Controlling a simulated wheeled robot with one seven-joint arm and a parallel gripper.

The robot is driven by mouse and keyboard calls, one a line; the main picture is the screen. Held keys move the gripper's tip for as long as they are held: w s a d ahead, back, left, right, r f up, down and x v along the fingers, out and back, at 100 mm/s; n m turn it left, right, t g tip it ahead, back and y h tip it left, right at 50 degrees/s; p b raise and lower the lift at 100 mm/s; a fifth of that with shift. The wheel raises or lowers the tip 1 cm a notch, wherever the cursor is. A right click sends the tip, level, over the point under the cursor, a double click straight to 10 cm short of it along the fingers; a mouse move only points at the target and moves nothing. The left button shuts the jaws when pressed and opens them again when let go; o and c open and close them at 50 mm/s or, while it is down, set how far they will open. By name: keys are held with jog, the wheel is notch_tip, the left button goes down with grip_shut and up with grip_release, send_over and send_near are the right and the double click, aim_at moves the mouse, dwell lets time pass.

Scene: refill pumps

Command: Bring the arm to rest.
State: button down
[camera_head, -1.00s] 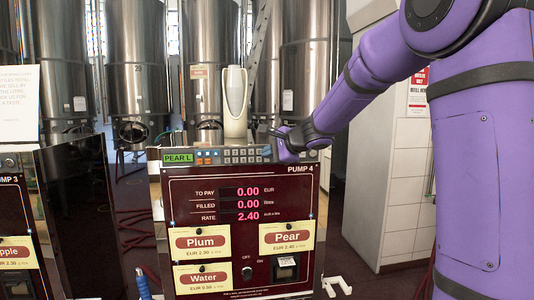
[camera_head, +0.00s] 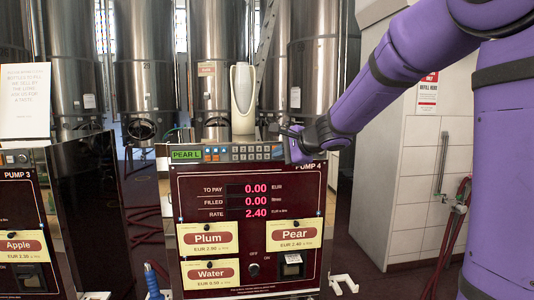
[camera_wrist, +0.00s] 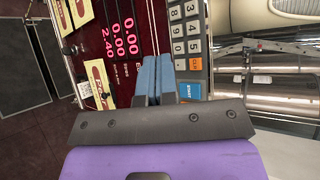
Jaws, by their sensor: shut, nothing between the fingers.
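My purple arm comes in from the right in the head view. My gripper (camera_head: 280,131) is shut and empty at the top right of the pump marked PUMP 4 (camera_head: 186,225), close to its keypad (camera_head: 238,153). In the wrist view the blue-grey fingers (camera_wrist: 157,75) lie together in front of the pump's face and beside the keypad (camera_wrist: 189,30). I cannot tell whether they touch it. The green display (camera_head: 186,154) reads PEAR L. The red figures (camera_head: 256,201) read 0.00, 0.00 and 2.40.
A pale, tall bottle-like object (camera_head: 243,95) stands behind the keypad. PUMP 3 (camera_head: 25,215) stands at the left with a white sign (camera_head: 25,105) on top. Steel tanks (camera_head: 146,60) line the back. A tiled wall (camera_head: 420,200) with a red hose (camera_head: 455,225) is at the right.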

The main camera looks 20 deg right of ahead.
jog(key=s+a+n+g, duration=0.2)
jog(key=s+a+n, duration=0.25)
jog(key=s, duration=0.55)
jog(key=s+a+n+g, duration=0.35)
jog(key=s+n, duration=0.25)
jog(key=s, duration=0.3)
jog(key=s+d+f+n+h, duration=0.2)
jog(key=s+n, duration=0.1)
jog(key=s, duration=0.5)
jog(key=s+d+f+n+g+h, duration=0.1)
jog(key=s+d+f+n+h, duration=0.1)
jog(key=s, duration=0.6)
jog(key=shift+s+d+f+n+h, duration=0.3)
jog(key=shift+n+h, duration=0.3)
jog(key=shift+n, duration=0.15)
jog(key=c, duration=1.8)
grip_release()
jog(key=shift+c, duration=0.2)
